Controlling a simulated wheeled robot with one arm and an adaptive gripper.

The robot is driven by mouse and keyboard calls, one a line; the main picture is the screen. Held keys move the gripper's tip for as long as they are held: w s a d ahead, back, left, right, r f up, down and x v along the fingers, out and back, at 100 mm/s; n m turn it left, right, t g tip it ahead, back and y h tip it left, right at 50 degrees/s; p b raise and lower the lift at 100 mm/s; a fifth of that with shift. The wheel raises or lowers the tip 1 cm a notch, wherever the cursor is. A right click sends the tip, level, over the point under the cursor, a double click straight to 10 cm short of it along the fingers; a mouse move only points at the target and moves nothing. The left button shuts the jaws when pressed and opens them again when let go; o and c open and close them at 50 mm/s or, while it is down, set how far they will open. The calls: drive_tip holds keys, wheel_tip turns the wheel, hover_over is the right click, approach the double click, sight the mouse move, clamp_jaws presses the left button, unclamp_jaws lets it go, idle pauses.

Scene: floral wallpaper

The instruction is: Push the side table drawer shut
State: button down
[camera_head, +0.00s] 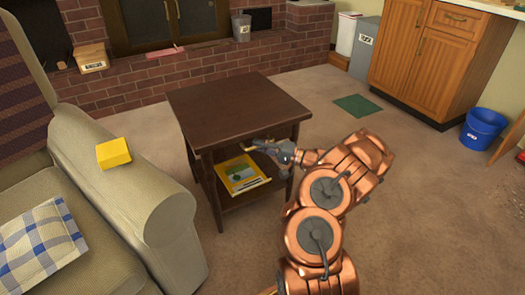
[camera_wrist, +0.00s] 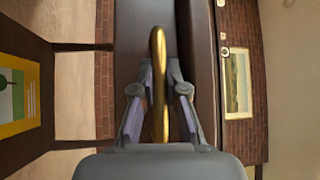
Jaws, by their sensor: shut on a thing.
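The dark brown side table (camera_head: 235,100) stands on the carpet in the head view, right of the armchair. My gripper (camera_head: 272,148) is at the table's near right side, just below the tabletop. In the wrist view, which is turned sideways, my gripper (camera_wrist: 160,85) has its fingers on both sides of a gold handle (camera_wrist: 158,45) and is shut on it. The handle is in front of a dark panel (camera_wrist: 140,35), which looks like the drawer front. No clear gap shows around the drawer, so I cannot tell how far out it is.
A yellow picture book (camera_head: 240,175) lies on the table's lower shelf. The armchair (camera_head: 130,185) with a yellow box (camera_head: 113,153) stands close on the left. A brick hearth (camera_head: 200,70) is behind. Carpet is free to the right, up to a blue bucket (camera_head: 483,128).

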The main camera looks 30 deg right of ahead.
drive_tip(key=shift+w+d, duration=0.1)
drive_tip(key=shift+w, duration=0.1)
drive_tip(key=c, duration=1.2)
unclamp_jaws()
drive_tip(key=v, duration=1.2)
